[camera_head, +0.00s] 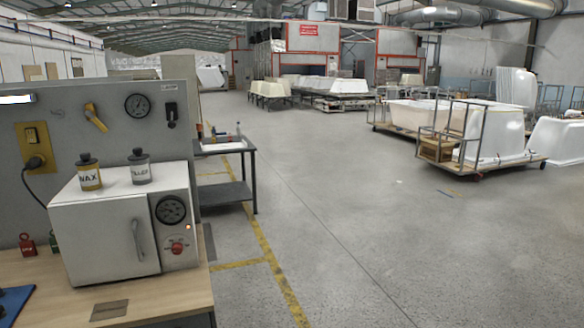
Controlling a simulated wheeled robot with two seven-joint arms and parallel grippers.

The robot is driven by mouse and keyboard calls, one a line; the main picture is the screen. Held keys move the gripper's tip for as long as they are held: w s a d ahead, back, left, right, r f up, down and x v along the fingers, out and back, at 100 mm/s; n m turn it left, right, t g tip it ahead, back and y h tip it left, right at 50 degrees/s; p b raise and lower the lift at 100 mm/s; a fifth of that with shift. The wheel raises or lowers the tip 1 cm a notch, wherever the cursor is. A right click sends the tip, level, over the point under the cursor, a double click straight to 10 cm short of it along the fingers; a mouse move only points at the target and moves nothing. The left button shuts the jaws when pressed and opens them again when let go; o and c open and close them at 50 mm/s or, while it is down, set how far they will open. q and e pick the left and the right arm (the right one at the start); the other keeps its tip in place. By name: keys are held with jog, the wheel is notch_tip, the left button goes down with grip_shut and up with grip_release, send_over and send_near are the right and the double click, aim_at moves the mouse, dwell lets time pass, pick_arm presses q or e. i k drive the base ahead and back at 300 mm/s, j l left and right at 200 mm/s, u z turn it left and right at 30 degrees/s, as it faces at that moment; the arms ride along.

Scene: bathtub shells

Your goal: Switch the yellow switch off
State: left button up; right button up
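A yellow switch lever (95,117) is on the upright grey panel (70,105) at the left of the head view. Its handle is tilted, with the upper end to the left and the lower end to the right. I cannot tell from its pose whether it is on or off. Neither of my grippers is in view.
A white oven (98,240) stands on the wooden bench (190,296) before the panel, with jars labelled WAX (89,174) and FILLER (139,169) on top. The panel also holds a gauge (138,105), black switch (170,114) and yellow socket plate (34,138).

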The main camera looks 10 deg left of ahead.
aim_at(30, 134)
jog(key=u, duration=1.7)
jog(key=i+u, duration=0.45)
jog(key=i, duration=1.1)
